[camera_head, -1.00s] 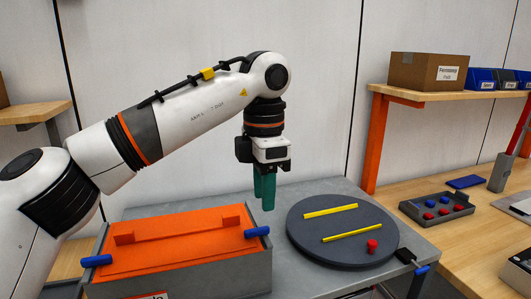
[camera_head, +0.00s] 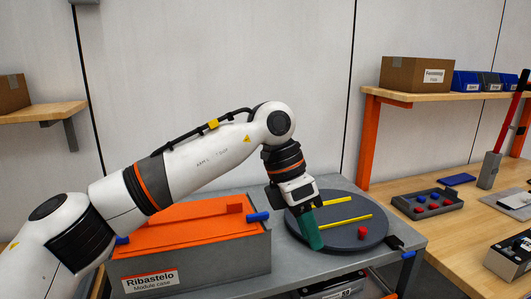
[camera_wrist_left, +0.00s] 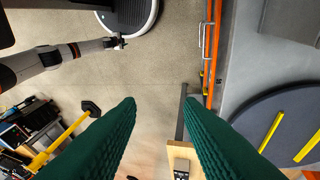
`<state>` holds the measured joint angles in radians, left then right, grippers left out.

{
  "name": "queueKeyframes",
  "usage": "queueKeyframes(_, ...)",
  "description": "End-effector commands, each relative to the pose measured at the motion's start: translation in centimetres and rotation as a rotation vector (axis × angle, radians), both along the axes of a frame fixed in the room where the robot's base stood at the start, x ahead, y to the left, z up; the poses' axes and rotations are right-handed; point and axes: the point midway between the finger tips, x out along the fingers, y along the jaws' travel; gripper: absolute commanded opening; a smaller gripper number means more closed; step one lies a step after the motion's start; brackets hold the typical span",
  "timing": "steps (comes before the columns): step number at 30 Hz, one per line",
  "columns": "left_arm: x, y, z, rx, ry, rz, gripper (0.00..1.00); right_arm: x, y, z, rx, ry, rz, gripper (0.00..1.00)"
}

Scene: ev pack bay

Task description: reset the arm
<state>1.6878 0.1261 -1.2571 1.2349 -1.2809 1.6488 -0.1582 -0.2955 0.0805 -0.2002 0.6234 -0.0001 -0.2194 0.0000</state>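My left gripper (camera_head: 312,236) has dark green fingers and hangs, tilted, over the near left part of the dark round turntable (camera_head: 365,233) in the head view. In the left wrist view its two fingers (camera_wrist_left: 159,106) stand well apart with nothing between them. My left arm crosses in front of the grey module case (camera_head: 215,265) with its orange lid (camera_head: 185,225). My right gripper (camera_wrist_left: 119,42) shows small and dark over the floor in the left wrist view; its opening is too small to judge.
Two yellow bars (camera_head: 345,220) and a red piece (camera_head: 362,232) lie on the turntable. A workbench at the right holds a tray (camera_head: 448,206) of red and blue pieces. A shelf above carries a cardboard box (camera_head: 410,75) and blue bins (camera_head: 466,80).

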Motion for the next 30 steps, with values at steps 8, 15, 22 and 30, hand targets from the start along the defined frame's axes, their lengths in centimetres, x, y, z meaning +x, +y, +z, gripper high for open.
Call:
queueKeyframes(8, -5.6, -8.2, -1.5, -0.548, 0.284, -0.002, 0.34, -0.7, 0.0, -0.1, -0.001, 0.010, 0.000, 0.58)
queueKeyframes(15, -6.4, -9.4, 4.3, -1.297, 0.783, 0.341, 0.34, -0.6, 0.0, 0.0, -0.001, 0.010, 0.000, 0.58)
queueKeyframes(22, 1.3, 1.0, 1.7, -1.817, 1.269, 1.053, 0.34, -0.6, 0.0, 0.0, 0.000, 0.010, -0.001, 0.58)
queueKeyframes(30, 2.7, 14.1, -13.8, 1.830, -1.512, -1.909, 0.34, -0.6, 0.0, 0.0, 0.000, 0.010, -0.001, 0.58)
